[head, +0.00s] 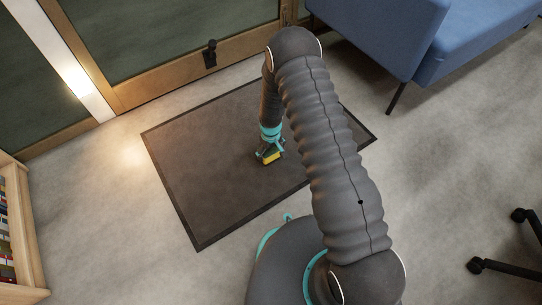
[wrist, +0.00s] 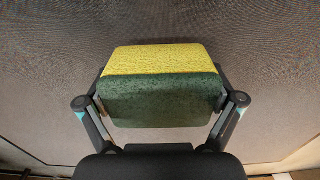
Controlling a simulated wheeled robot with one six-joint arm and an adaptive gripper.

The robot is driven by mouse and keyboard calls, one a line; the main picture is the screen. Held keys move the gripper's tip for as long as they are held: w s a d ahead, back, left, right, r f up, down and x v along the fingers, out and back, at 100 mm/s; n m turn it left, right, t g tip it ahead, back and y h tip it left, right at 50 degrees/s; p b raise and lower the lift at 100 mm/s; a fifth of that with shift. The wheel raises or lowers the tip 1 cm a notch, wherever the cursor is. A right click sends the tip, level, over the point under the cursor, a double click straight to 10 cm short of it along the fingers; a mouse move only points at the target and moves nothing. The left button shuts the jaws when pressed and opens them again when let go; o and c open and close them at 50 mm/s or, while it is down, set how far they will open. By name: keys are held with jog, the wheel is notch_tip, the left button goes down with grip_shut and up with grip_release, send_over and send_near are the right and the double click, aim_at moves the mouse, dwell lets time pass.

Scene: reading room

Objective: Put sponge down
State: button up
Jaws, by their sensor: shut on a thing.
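The sponge is a block with a yellow layer and a dark green layer. In the wrist view the sponge (wrist: 160,92) lies between the two fingers of my gripper (wrist: 160,104), which is shut on it from both sides. In the head view my gripper (head: 268,151) points down over the dark mat, and the yellow of the sponge (head: 271,156) shows at its tip. I cannot tell whether the sponge touches the mat or is held just above it.
The dark floor mat (head: 205,165) lies in front of a wood-framed glass door (head: 165,45). A blue sofa (head: 400,45) stands at the upper right. A bookshelf (head: 22,225) is at the lower left, and chair casters (head: 500,268) at the lower right. The mat around the gripper is clear.

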aim_at(271, 156)
jog(key=shift+f, duration=1.4)
jog(key=shift+f, duration=0.1)
jog(key=shift+f+b, duration=0.15)
jog(key=shift+b, duration=0.25)
jog(key=o, duration=0.8)
jog(key=shift+c, duration=0.2)
jog(key=shift+r, duration=0.25)
